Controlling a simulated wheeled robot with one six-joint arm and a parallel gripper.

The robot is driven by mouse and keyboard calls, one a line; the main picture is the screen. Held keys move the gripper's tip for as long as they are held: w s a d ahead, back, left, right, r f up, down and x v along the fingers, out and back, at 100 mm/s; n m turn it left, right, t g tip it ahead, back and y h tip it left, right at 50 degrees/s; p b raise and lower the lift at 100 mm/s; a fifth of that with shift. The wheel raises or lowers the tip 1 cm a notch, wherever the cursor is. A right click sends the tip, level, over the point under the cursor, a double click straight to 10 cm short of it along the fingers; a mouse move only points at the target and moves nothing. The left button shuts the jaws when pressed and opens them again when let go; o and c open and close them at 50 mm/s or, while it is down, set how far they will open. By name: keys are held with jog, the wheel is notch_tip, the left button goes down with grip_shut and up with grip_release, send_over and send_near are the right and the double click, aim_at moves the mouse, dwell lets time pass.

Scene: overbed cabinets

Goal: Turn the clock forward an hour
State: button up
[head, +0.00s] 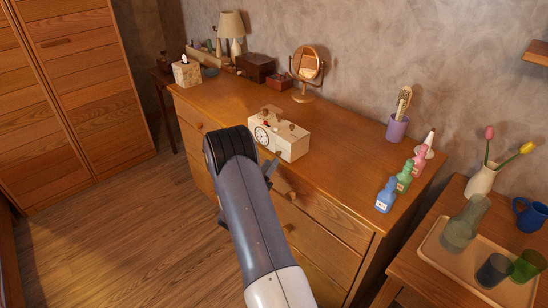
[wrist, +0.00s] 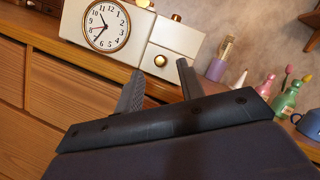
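The clock (head: 285,139) is a cream box with a round white dial, standing near the front edge of the wooden dresser. Its dial (wrist: 107,25) has a brown rim and black numerals; one dark hand points to the lower left, and the other is too small to read surely. Right of the dial, the wrist view shows a lower front knob (wrist: 160,60) and an upper brass knob (wrist: 176,17). My gripper (wrist: 160,70) is open and empty in front of the box. The lower knob appears between its fingertips, without clear contact. My arm partly hides the gripper in the head view.
The dresser top (head: 340,140) is clear around the clock. A mirror (head: 306,68) and wooden boxes (head: 256,67) stand behind it. A purple cup (head: 397,128) and small bottles (head: 386,195) stand to the right. A tissue box (head: 187,73) is at the left.

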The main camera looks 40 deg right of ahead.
aim_at(276, 155)
jog(key=shift+x, duration=1.65)
grip_shut()
